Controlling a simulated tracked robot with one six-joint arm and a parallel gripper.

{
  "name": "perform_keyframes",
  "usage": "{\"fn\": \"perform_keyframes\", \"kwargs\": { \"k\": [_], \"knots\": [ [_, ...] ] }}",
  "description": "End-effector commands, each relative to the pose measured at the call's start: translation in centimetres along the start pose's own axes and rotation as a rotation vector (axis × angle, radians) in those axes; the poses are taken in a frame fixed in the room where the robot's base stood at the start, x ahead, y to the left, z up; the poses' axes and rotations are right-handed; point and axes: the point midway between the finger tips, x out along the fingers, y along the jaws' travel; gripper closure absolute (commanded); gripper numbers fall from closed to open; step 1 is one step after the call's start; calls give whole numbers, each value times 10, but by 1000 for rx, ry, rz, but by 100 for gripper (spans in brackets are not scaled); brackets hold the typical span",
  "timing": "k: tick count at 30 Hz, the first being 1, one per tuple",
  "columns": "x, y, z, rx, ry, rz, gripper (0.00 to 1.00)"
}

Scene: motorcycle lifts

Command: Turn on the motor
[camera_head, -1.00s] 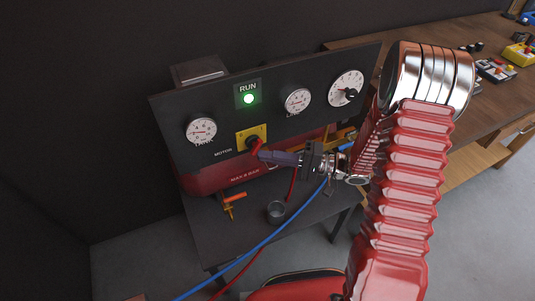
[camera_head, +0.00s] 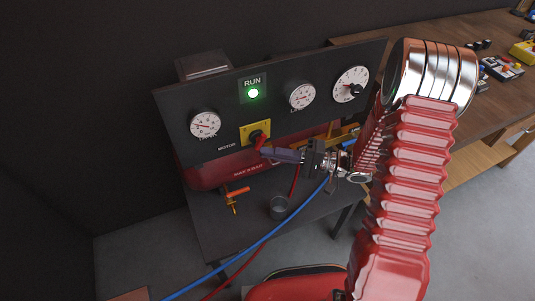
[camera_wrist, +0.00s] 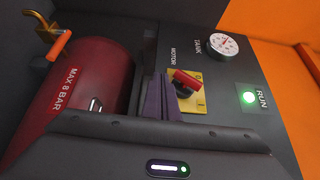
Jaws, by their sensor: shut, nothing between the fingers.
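The motor switch is a red-handled black knob (camera_wrist: 186,82) on a yellow plate (camera_wrist: 200,104) beside the word MOTOR. In the head view its yellow plate (camera_head: 249,128) sits low on the black panel, with the red handle slanting down. The green RUN light (camera_head: 253,93) is lit, and the wrist view shows it lit too (camera_wrist: 249,97). My gripper (camera_head: 271,153) is shut and empty, its purple fingers right at the knob's handle. In the wrist view the fingers (camera_wrist: 162,98) are just left of the handle; I cannot tell whether they touch it.
The black panel also carries a TANK gauge (camera_head: 205,124), a LINE gauge (camera_head: 302,96) and a larger dial (camera_head: 350,85). A red tank (camera_wrist: 88,98) lies behind it. A wooden bench (camera_head: 455,110) stands right.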

Motion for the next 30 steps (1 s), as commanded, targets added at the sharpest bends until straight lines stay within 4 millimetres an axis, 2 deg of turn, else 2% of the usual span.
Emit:
{"fn": "perform_keyframes", "kwargs": {
  "k": [9, 24, 30],
  "knots": [
    [-22, 20, -16, 2, -6, 0, 100],
    [-98, 52, -12, 1, -7, 0, 100],
    [-112, 58, -10, 1, -8, 0, 100]
  ]
}}
